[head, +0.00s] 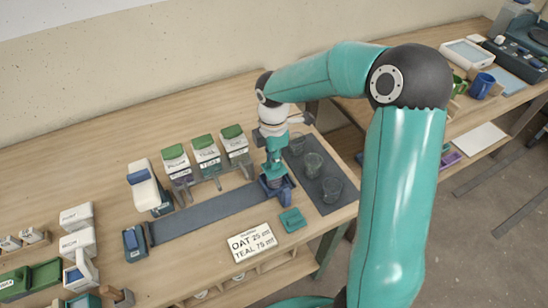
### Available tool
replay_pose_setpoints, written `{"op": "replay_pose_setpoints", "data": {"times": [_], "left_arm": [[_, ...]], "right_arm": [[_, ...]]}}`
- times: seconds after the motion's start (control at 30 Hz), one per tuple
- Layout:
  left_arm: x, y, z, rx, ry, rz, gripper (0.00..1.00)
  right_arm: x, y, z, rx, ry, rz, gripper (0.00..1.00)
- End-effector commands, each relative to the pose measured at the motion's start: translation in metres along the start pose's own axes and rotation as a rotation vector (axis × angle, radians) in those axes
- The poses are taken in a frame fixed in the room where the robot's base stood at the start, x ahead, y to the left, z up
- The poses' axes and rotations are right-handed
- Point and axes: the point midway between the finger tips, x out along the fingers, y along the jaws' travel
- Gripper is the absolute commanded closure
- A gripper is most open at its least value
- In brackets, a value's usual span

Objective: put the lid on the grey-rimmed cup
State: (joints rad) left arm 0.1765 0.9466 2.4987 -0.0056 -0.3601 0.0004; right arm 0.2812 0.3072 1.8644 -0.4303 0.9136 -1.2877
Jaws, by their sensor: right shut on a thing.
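My right gripper (276,180) points down at the right end of a dark grey strip on the wooden table. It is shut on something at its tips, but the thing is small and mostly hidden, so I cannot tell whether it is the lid. Blue parts show around the tips. Three clear cups stand in a row on a dark mat just right of the gripper: a back cup (297,143), a middle cup (313,165) and a front cup (332,190). I cannot tell which rim is grey. My left gripper is not in view.
Several green-topped containers (207,155) stand behind the dark strip (215,212). White boxes (78,243) are at left. A side bench (485,105) is at right.

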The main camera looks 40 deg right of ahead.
Motion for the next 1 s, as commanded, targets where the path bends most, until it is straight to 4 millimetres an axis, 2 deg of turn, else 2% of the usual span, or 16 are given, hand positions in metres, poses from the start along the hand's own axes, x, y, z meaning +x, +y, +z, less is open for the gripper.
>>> {"op": "replay_pose_setpoints", "data": {"times": [0.87, 0.9, 1.0], "left_arm": [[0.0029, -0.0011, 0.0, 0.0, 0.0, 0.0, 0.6], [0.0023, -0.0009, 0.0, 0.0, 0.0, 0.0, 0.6], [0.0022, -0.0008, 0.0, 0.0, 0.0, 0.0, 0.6]], "right_arm": [[0.0057, 0.0009, -0.0007, -0.002, 0.0, 0.0, 1.0], [0.005, 0.0009, -0.0007, -0.002, 0.0, 0.0, 0.83], [0.0049, 0.0009, -0.0007, -0.002, 0.0, 0.0, 0.67]]}}
